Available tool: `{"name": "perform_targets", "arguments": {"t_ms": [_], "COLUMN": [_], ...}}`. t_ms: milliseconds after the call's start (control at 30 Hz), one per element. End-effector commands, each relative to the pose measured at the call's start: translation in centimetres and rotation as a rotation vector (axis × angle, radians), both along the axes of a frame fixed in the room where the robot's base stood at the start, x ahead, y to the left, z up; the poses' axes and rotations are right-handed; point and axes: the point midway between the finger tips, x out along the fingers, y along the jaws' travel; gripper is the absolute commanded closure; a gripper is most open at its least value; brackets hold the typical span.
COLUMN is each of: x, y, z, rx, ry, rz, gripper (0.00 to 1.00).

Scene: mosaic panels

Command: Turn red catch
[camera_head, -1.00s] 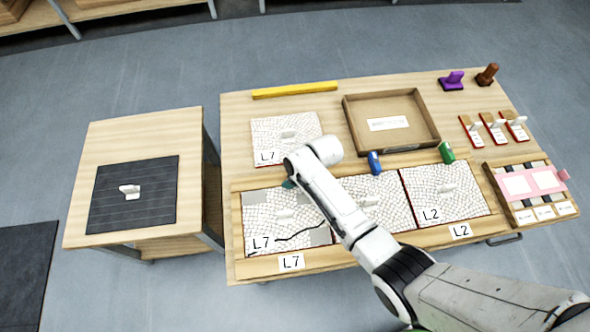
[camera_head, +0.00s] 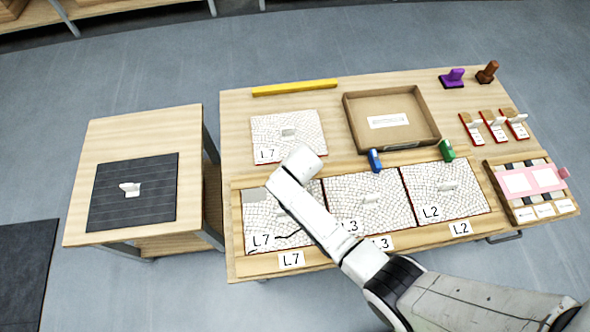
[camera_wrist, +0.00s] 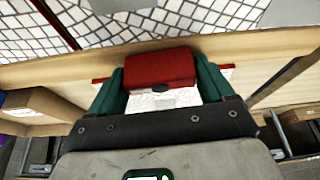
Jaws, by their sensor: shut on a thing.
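The red catch (camera_wrist: 160,68) is a red block between the green fingers of my gripper (camera_wrist: 162,82) in the wrist view. The fingers are shut on it, one on each side. A white surface with a small grey spot shows just below the block, between the fingers. In the head view my arm hides the red catch and my gripper, over the left L7 panel (camera_head: 258,222). How far the catch is turned cannot be told.
The blue catch (camera_head: 375,161) and green catch (camera_head: 447,150) stand along the frame's back edge. Behind them is an open cardboard box (camera_head: 432,128). A loose L7 panel (camera_head: 310,125) and a yellow bar (camera_head: 295,88) lie further back. A side table (camera_head: 150,135) stands left.

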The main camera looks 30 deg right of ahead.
Motion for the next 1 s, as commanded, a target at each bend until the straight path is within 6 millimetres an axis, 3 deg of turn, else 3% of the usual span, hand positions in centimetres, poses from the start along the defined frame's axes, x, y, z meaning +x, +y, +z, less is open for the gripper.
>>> {"name": "perform_targets", "arguments": {"t_ms": [733, 767, 933, 1000], "x": [-0.05, -0.05, -0.04, -0.03], "y": [0.01, 0.01, 0.01, 0.01], "z": [-0.04, -0.04, -0.04, -0.03], "rx": [0.002, 0.002, 0.002, 0.002], "ry": [0.001, 0.001, 0.001, 0.001], "rz": [-0.093, -0.093, -0.092, -0.092], "gripper": [0.49, 0.18, 0.01, 0.00]}}
